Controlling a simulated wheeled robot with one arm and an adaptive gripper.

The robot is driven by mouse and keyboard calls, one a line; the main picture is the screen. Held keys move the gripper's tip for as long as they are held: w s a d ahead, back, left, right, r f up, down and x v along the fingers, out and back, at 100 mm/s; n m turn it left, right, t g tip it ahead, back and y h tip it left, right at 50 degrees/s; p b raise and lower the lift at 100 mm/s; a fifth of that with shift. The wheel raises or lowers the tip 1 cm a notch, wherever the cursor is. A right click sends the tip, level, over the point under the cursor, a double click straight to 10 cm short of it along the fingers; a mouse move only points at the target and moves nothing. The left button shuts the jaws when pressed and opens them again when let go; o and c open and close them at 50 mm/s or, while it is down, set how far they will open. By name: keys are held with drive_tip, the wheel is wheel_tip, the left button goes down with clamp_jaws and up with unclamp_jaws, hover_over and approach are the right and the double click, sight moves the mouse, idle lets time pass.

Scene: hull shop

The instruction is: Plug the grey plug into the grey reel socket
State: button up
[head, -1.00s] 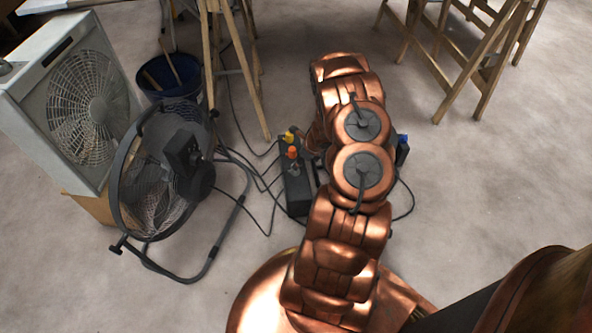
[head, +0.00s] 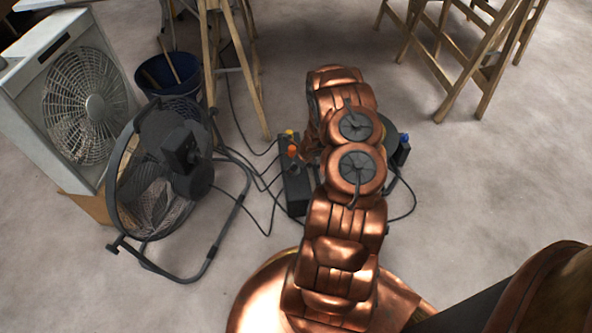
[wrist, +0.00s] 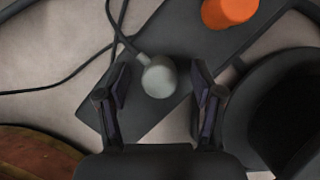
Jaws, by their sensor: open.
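The grey plug (wrist: 158,76) is a round pale-grey head with a dark cord, over the black power strip (wrist: 185,45) in the wrist view. My gripper (wrist: 158,88) is open, with one finger on each side of the plug; neither finger visibly touches it. In the head view the strip (head: 296,192) stands left of my arm, which hides my gripper's fingers. The dark cable reel (head: 394,178) is partly hidden behind my arm, on its right. I cannot make out the grey socket on it.
An orange plug (wrist: 228,10) and a yellow plug (head: 289,132) sit on the strip. A blue plug (head: 404,138) is by the reel. A floor fan (head: 160,180), box fan (head: 85,105), bucket (head: 170,75) and trestle (head: 480,55) stand around. Cords cross the floor; front left is clear.

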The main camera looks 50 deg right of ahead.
drive_tip(key=shift+f, duration=0.2)
drive_tip(key=shift+c, duration=0.2)
drive_tip(key=c, duration=1.1)
drive_tip(key=shift+r, duration=0.1)
drive_tip(key=shift+w+r+p, duration=0.1)
drive_tip(key=shift+r+p, duration=0.2)
drive_tip(key=shift+r, duration=0.35)
wheel_tip(320, 180, up, 2)
drive_tip(key=shift+r+p, duration=0.2)
drive_tip(key=shift+p, duration=0.2)
drive_tip(key=shift+s+a+f, duration=0.15)
drive_tip(key=shift+s+a, duration=0.35)
drive_tip(key=shift+s, duration=0.15)
drive_tip(key=s+a, duration=0.3)
drive_tip(key=s+a+r, duration=0.1)
drive_tip(key=s+a, duration=0.1)
drive_tip(key=s, duration=0.2)
drive_tip(key=s+a+b, duration=0.1)
drive_tip(key=s+a, duration=0.2)
drive_tip(key=s, duration=0.1)
drive_tip(key=shift+s+a+r, duration=0.25)
drive_tip(key=shift+a, duration=0.05)
